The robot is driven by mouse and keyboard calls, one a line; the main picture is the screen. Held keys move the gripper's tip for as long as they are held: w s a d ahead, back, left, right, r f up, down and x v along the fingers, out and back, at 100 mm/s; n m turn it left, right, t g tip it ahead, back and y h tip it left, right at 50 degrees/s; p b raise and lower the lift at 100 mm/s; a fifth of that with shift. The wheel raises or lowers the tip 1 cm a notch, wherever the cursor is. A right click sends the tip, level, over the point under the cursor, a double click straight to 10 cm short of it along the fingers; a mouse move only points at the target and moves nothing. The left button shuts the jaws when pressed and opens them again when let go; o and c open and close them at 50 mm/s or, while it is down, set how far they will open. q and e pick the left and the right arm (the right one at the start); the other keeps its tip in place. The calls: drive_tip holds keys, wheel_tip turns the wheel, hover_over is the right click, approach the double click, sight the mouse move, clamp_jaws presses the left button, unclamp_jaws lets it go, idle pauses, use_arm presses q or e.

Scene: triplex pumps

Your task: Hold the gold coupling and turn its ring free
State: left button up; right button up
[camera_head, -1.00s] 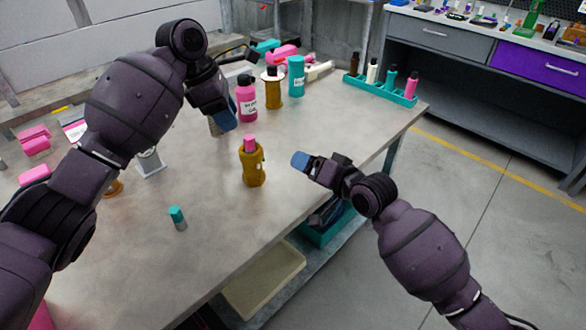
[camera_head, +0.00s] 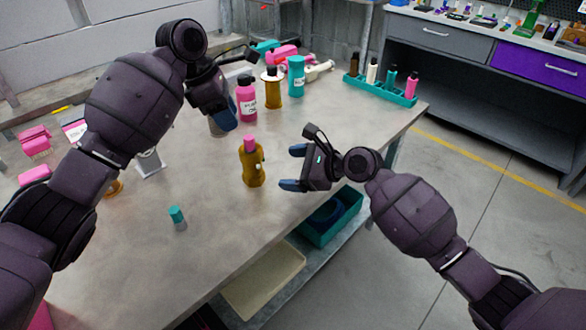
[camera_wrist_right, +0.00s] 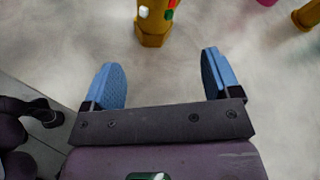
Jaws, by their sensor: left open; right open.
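The gold coupling (camera_head: 251,168) stands upright on the table, with a pink piece (camera_head: 249,144) on top. In the right wrist view its lower part (camera_wrist_right: 153,28) shows beyond the fingertips, its top cut off by the frame edge. My right gripper (camera_head: 293,168) is open to the right of the coupling, its blue fingers pointing at it with a gap between. In the right wrist view the jaws (camera_wrist_right: 162,62) are wide apart and empty. My left gripper (camera_head: 224,114) is open, above the table behind and left of the coupling, not touching it. I cannot make out a separate ring.
A pink bottle (camera_head: 247,100), a gold spool-like part (camera_head: 272,92) and a teal cylinder (camera_head: 296,76) stand behind the coupling. A small teal-capped piece (camera_head: 177,217) stands front left. A teal rack (camera_head: 378,91) sits at the far right corner.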

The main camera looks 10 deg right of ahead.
sight(262, 172)
drive_tip(key=m, duration=0.3)
drive_tip(key=shift+s+a+m, duration=0.2)
drive_tip(key=shift+m, duration=0.1)
drive_tip(key=x, duration=1)
drive_tip(key=shift+a+f, duration=0.25)
drive_tip(key=shift+a, duration=0.05)
drive_tip(key=shift+c, duration=0.2)
drive_tip(key=c, duration=1.2)
